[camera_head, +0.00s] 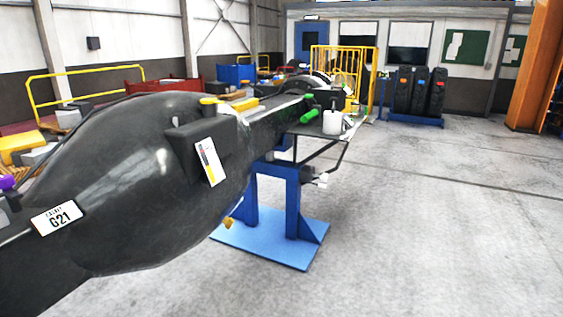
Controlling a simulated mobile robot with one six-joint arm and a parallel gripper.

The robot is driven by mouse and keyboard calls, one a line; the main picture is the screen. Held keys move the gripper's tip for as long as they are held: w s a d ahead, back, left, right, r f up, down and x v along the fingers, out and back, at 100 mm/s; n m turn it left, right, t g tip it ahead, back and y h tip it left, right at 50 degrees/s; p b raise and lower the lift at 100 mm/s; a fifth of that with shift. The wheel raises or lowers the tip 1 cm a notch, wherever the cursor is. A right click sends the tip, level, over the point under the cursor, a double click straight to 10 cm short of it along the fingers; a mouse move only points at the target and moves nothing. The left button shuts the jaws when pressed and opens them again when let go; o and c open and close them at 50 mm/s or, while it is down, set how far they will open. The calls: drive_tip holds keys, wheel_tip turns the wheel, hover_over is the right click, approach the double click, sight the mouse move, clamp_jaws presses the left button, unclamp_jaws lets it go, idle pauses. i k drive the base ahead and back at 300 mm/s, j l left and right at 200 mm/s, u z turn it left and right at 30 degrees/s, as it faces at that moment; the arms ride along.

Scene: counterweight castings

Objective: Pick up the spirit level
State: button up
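A yellow bar (244,103) lies on top of the large black casting (130,160), near the middle of the view. It may be the spirit level, but it is too small to be sure. The casting fills the left side and narrows toward the back. It carries a white tag reading G21 (57,218) and a white and yellow label (208,162). My gripper is not in view.
A blue stand (272,242) stands under the casting. A green cylinder (309,116) and a white container (332,122) are at the casting's far end. Yellow railings (340,65) and black upright blocks (420,90) stand behind. The grey floor on the right is clear.

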sight(240, 107)
drive_tip(key=i+l, duration=0.15)
drive_tip(key=i, duration=0.55)
drive_tip(key=i+l, duration=0.15)
drive_tip(key=i, duration=0.6)
drive_tip(key=i+l, duration=0.15)
drive_tip(key=i, duration=0.55)
drive_tip(key=i+l, duration=0.15)
drive_tip(key=i, duration=0.55)
